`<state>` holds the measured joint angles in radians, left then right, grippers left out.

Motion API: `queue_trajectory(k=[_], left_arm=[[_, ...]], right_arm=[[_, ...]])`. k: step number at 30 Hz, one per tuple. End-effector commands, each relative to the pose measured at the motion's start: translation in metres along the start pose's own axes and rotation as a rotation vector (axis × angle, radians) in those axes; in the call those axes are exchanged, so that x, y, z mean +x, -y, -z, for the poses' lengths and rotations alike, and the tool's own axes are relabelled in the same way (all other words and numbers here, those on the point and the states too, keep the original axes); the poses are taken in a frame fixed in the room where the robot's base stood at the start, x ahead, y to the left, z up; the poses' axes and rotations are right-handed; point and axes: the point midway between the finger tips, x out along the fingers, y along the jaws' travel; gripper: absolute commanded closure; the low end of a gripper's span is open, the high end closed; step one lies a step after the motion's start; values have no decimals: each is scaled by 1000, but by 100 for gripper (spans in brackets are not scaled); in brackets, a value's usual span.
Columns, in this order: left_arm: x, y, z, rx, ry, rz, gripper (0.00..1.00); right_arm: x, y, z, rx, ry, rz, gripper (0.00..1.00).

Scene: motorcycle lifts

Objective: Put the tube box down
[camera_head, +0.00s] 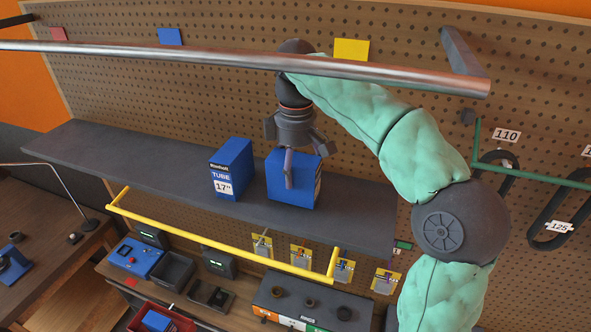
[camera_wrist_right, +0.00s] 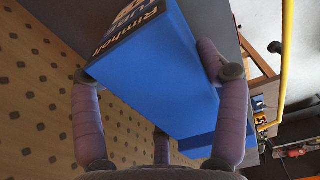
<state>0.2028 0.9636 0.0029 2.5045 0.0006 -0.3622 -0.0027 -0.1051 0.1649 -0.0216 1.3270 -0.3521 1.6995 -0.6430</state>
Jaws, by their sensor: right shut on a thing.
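The blue tube box (camera_head: 292,186) in my right gripper stands upright on the dark grey shelf (camera_head: 345,203) or just above it; I cannot tell which. My right gripper (camera_head: 290,165) reaches down over it from above, its fingers around the box's sides. My left gripper is not in view.
A silver bar (camera_head: 200,57) crosses in front at the top. A yellow rail (camera_head: 220,247) runs below the shelf's front edge. A pegboard (camera_head: 210,110) stands behind. The shelf's left part is clear. Bins and small tools sit on the bench below.

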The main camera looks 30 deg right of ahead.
Motion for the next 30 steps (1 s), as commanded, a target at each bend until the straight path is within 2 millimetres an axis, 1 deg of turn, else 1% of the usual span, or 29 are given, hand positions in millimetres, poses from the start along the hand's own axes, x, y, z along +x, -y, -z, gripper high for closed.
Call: queue_trajectory(k=[3, 12, 16, 17, 18, 19, 30], left_arm=[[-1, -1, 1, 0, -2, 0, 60], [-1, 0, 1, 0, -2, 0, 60], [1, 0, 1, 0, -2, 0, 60], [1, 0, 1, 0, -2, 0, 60], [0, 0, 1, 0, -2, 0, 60], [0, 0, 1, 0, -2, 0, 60], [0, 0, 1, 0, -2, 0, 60]], right_arm=[[8, 0, 0, 1, 0, 0, 75], [10, 0, 0, 1, -2, -1, 74], [14, 0, 0, 1, -1, 0, 74], [14, 0, 0, 0, 0, 0, 20], [14, 0, 0, 0, 0, 0, 9], [14, 0, 0, 0, 0, 0, 3], [12, 0, 0, 0, -1, 0, 3]])
